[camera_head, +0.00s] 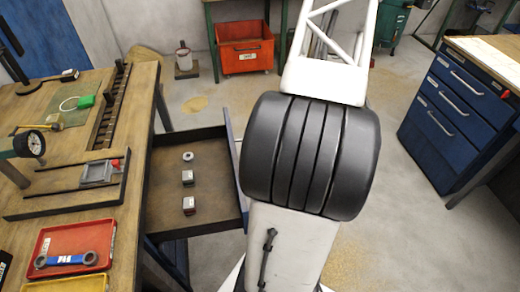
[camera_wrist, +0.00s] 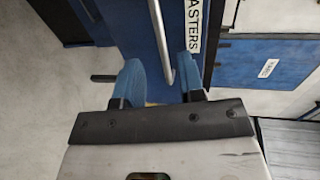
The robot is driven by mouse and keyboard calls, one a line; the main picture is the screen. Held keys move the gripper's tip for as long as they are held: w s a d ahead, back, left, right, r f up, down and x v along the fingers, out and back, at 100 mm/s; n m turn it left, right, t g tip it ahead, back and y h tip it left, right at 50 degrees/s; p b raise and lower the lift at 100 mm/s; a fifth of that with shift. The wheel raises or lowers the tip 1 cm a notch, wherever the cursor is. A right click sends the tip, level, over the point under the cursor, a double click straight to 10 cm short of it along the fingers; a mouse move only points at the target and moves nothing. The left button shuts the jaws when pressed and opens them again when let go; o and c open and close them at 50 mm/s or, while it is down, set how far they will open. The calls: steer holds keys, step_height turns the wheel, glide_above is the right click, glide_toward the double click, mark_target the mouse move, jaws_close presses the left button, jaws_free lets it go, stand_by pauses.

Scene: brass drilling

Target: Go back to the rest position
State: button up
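My gripper (camera_wrist: 160,76) shows in the wrist view with its two blue fingers apart and nothing clamped between them. A grey bar handle (camera_wrist: 163,42) on a blue drawer front (camera_wrist: 128,22) lies ahead of the fingers, in line with the gap. A label reading "ASTERS", cut off at the edge, is beside it. I cannot tell how far the handle is from the fingertips. In the head view my white arm with its black joint fills the middle, and the gripper is hidden. A drawer (camera_head: 172,226) stands open at the bench, holding a small ring (camera_head: 188,156) and two small blocks.
An orange bin (camera_head: 245,46) stands behind. A blue cabinet (camera_head: 450,115) is right; floor between is clear.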

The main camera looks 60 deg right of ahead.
stand_by(0.4)
steer(key=w+a+r+n+g+h, duration=0.1)
steer(key=w+a+r+n+g, duration=0.1)
steer(key=w+a+r+g, duration=0.3)
steer(key=w+a+r+n+g+h, duration=0.1)
steer(key=w+a+r+n+g, duration=0.1)
steer(key=a+r, duration=0.55)
steer(key=w+a+r+n+g, duration=0.1)
steer(key=w+a+r+g, duration=0.25)
steer(key=a+r, duration=0.3)
steer(key=s+a+r+n+t+h, duration=0.1)
steer(key=s+a+r+h, duration=0.3)
steer(key=a+r, duration=0.5)
steer(key=s+a+r+n+t+h, duration=0.1)
steer(key=s+a+r+h, duration=0.3)
steer(key=a+r, duration=0.5)
steer(key=shift+s+a+n+h, duration=0.5)
steer(key=shift+a+n, duration=0.4)
steer(key=shift+a, duration=1.25)
steer(key=shift+w+r, duration=0.1)
